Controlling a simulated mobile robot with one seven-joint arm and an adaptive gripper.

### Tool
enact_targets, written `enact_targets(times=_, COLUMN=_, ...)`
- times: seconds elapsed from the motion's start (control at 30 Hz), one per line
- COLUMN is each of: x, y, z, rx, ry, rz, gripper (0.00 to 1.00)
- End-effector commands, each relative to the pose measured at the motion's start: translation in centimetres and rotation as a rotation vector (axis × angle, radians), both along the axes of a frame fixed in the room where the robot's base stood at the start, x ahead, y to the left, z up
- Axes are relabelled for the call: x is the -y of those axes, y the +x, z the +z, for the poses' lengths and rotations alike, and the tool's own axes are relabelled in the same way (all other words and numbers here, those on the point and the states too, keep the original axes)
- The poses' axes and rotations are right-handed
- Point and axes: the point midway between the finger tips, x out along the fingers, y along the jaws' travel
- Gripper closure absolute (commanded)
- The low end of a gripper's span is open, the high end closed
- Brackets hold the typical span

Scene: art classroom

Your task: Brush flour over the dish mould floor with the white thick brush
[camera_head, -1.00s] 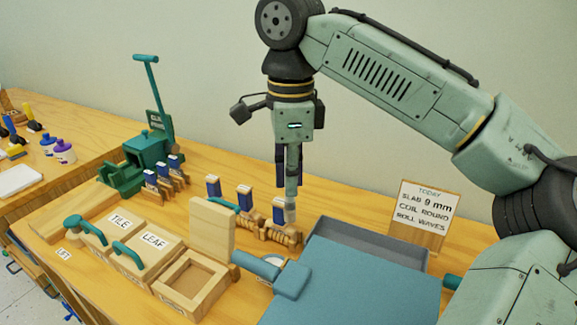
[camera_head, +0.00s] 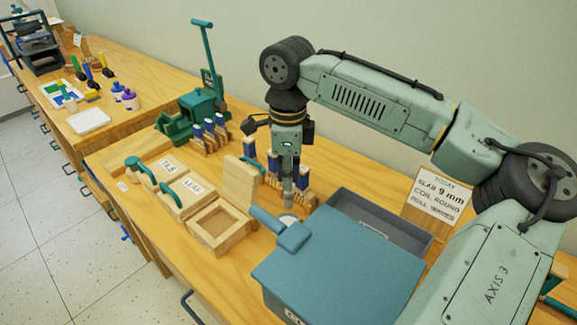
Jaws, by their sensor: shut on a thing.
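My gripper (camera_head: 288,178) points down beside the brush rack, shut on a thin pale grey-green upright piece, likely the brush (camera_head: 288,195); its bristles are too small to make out. The dish mould, seemingly the open wooden frame (camera_head: 214,252) with a recessed brown floor, lies to the left and nearer. Its front label is unreadable. An upright wooden board (camera_head: 241,184) stands at its back edge.
Lidded TILE (camera_head: 164,176) and LEAF (camera_head: 188,196) moulds lie left. Blue-and-white pieces stand in a wooden rack (camera_head: 303,195). A green press (camera_head: 190,120) stands behind.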

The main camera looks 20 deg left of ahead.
Motion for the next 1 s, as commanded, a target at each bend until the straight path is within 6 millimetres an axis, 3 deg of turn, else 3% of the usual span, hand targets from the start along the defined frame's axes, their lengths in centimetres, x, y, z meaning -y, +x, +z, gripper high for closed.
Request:
enact_targets(times=0.27, x=0.0, y=0.0, z=-1.4, rx=0.001, ry=0.0, rz=-0.001, gripper=1.0)
enact_targets(times=0.7, x=0.0, y=0.0, z=-5.8, rx=0.001, ry=0.0, rz=-0.001, gripper=1.0)
enact_targets(times=1.0, x=0.0, y=0.0, z=-6.0, rx=0.001, ry=0.0, rz=-0.001, gripper=1.0)
